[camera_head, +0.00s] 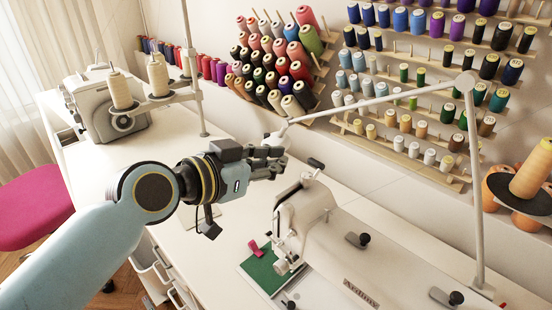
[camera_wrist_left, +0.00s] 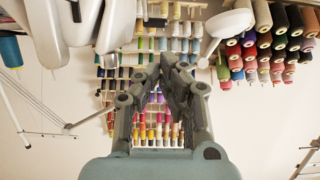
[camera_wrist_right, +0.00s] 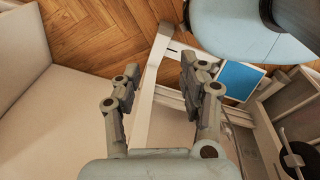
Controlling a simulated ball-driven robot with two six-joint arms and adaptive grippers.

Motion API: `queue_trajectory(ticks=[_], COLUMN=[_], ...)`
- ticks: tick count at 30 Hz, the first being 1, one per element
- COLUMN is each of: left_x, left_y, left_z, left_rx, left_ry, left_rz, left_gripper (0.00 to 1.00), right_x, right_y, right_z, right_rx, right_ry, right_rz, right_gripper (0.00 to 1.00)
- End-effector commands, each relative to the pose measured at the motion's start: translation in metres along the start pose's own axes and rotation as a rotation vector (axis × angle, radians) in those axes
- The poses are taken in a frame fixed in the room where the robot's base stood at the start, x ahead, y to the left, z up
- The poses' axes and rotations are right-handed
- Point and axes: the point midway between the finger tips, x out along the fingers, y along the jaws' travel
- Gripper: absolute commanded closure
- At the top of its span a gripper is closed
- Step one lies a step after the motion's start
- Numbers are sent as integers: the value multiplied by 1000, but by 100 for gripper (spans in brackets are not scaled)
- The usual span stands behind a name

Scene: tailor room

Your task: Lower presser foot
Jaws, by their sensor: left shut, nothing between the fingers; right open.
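A white sewing machine (camera_head: 370,255) stands on the table at the lower right in the head view. Its head end (camera_head: 303,208) points left over a green cloth (camera_head: 266,270) with a small red piece (camera_head: 256,248) beside the needle area. The presser foot and its lever are too small to make out. My left gripper (camera_head: 279,161) is shut and empty, above the table and up and left of the machine head. It also shows in the left wrist view (camera_wrist_left: 165,68), fingertips together. My right gripper (camera_wrist_right: 154,85) is open and empty in the right wrist view, away from the machine.
A second machine (camera_head: 105,100) stands at the back left. A thin white thread-stand arm (camera_head: 380,98) crosses behind my left gripper, with its post (camera_head: 475,190) at right. Spool racks (camera_head: 430,90) line the wall. The table (camera_head: 140,155) is clear at left.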

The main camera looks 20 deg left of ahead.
Motion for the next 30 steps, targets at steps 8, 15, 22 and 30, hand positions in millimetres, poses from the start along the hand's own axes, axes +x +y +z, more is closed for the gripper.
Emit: queue_trajectory(ticks=[8, 15, 22, 30], left_x=[44, 80, 100, 103], left_y=[0, 0, 0, 0], left_z=[2, 3, 2, 0], left_rx=[-2, -1, -1, -1], left_ry=[3, 1, 0, -1], left_rz=[-1, 0, -1, 0], left_gripper=[100, 100, 100, 100], right_x=[18, 34, 42, 43], right_y=[-14, -12, -7, -6], right_z=[17, 15, 14, 14], right_rx=[5, 3, 1, 0], right_ry=[-22, -18, -15, -14], right_rz=[-14, -10, -4, -2], right_gripper=[57, 57, 57, 57])
